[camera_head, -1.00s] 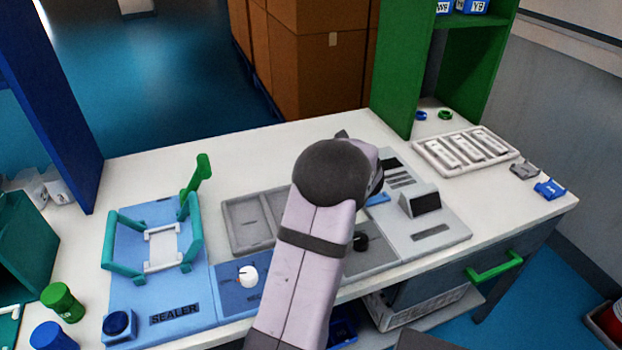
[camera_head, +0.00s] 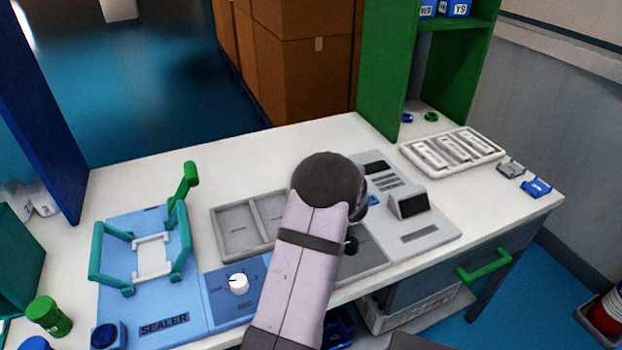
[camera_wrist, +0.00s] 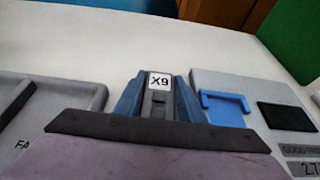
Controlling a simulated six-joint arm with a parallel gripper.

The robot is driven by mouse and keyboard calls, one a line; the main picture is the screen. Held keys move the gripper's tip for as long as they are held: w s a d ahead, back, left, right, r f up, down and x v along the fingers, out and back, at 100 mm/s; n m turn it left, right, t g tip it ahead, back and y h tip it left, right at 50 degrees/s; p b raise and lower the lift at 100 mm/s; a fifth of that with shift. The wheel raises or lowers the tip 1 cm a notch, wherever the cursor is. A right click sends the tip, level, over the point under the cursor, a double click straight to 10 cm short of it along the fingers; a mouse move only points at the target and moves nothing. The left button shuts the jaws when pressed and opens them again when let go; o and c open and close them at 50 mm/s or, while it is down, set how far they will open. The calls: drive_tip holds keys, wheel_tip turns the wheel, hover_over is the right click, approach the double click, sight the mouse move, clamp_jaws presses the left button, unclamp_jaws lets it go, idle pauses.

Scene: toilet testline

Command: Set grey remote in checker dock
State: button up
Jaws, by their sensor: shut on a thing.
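My gripper (camera_wrist: 157,98) shows in the wrist view with blue fingers shut on the grey remote (camera_wrist: 159,98), which has a white X9 label facing the camera. The blue checker dock (camera_wrist: 226,110) is just to the right of the gripper, on the light grey checker (camera_wrist: 219,83), and looks empty in the part I see. In the head view the checker (camera_head: 432,237) stands right of my arm, and a small piece of the blue dock (camera_head: 373,200) shows beside the arm. My gripper and the remote are hidden behind the arm there.
A grey two-compartment tray (camera_head: 238,232) is left of my arm. The blue sealer (camera_head: 120,288) with teal handles (camera_head: 182,240) stands farther left. A white tray of pale remotes (camera_head: 415,158) is at the back right. The table strip behind the checker is clear.

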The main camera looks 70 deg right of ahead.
drive_tip(key=shift+f, duration=0.1)
drive_tip(key=o, duration=1.1)
drive_tip(key=shift+r, duration=0.2)
drive_tip(key=shift+o, duration=0.5)
drive_tip(key=v, duration=1.2)
drive_tip(key=shift+b, duration=0.35)
